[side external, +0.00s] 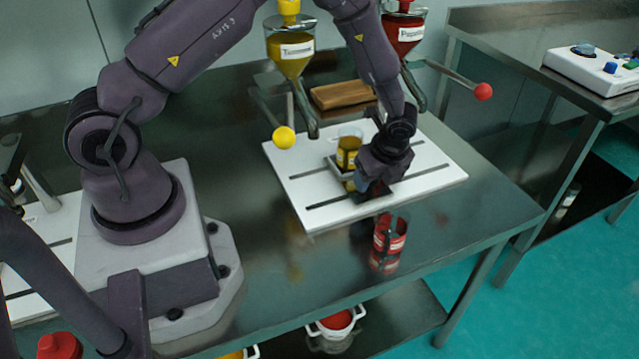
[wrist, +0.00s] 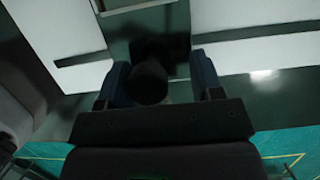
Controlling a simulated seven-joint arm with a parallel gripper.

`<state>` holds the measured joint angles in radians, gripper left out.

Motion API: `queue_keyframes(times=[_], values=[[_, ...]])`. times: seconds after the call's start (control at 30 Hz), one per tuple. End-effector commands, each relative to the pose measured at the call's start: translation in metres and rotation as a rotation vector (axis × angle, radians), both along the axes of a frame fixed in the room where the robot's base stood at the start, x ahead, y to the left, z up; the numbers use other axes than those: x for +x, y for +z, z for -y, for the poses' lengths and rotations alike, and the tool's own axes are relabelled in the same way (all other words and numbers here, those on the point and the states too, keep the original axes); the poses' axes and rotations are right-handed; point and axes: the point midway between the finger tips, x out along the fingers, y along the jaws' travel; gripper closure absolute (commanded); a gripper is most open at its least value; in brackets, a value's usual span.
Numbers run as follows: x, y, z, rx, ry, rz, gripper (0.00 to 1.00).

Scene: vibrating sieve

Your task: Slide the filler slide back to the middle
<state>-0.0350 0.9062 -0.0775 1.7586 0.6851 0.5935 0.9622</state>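The filler slide (side external: 334,168) is on the white slotted board (side external: 310,187), with a yellow-filled clear cup (side external: 348,151) standing at it. My gripper (side external: 370,190) is low over the front part of the board, just right of the cup, and hides part of the slide. In the wrist view my gripper (wrist: 158,76) is open. Its fingers stand on either side of a dark round knob (wrist: 150,82), with a visible gap on the right and a smaller one on the left. The knob appears to belong to the slide.
Yellow (side external: 290,55) and red (side external: 403,32) hoppers with ball-ended levers stand behind the board. A wooden block (side external: 342,95) lies at the back. The board's right part is clear.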

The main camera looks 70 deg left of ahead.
Motion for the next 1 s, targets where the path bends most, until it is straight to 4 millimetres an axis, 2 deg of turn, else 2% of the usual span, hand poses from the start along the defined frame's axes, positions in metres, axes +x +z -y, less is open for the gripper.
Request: queue_keyframes(times=[0.63,1.0], values=[[0.039,0.0,0.0,-0.001,-0.001,0.001,0.4],[0.037,0.0,0.0,0.0,-0.001,0.0,0.4]])
